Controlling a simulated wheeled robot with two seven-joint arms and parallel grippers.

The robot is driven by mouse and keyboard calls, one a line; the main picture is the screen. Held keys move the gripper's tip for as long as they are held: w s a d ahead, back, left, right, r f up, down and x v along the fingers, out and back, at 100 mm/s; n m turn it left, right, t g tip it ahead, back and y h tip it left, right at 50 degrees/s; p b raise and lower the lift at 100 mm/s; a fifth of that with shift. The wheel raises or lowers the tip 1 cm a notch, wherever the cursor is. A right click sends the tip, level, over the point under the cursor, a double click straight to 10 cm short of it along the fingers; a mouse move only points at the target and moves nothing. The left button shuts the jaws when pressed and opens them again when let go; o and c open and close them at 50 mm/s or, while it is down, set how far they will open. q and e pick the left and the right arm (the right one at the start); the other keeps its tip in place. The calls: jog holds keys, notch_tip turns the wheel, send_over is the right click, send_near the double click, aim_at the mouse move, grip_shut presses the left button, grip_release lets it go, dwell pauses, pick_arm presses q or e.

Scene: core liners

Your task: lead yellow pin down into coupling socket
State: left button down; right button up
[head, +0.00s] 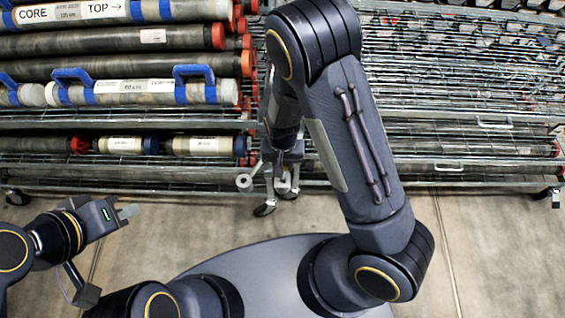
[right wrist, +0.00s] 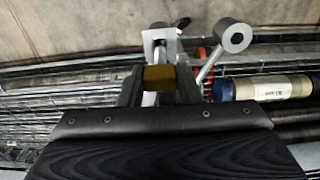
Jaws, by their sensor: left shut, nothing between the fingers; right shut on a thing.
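The yellow pin (right wrist: 159,78) sits between the two fingers of my right gripper (right wrist: 159,90), which is shut on it in the right wrist view. A grey metal bracket, likely the coupling socket (right wrist: 160,36), is just beyond the pin. I cannot tell whether the pin touches it or has entered it. In the head view this metal coupling (head: 285,183) shows at the rack's lower edge, below my right arm's end. The pin is hidden there. My left gripper (head: 130,211) is shut and empty at the left, over bare floor, far from the coupling.
A grey bar with a round end (right wrist: 233,38) sticks out beside the bracket. Wire racks (head: 470,120) stand behind, the left one loaded with core tubes (head: 150,92). Casters (head: 265,208) stand under the coupling. The concrete floor (head: 500,240) in front is clear.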

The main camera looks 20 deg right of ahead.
jog(key=shift+f+b, duration=2.2)
jog(key=shift+f, duration=0.5)
jog(key=o, duration=1.1)
notch_tip(320, 180, up, 7)
jog(key=shift+r+p, duration=0.2)
jog(key=shift+p, duration=0.1)
jog(key=shift+r, duration=0.2)
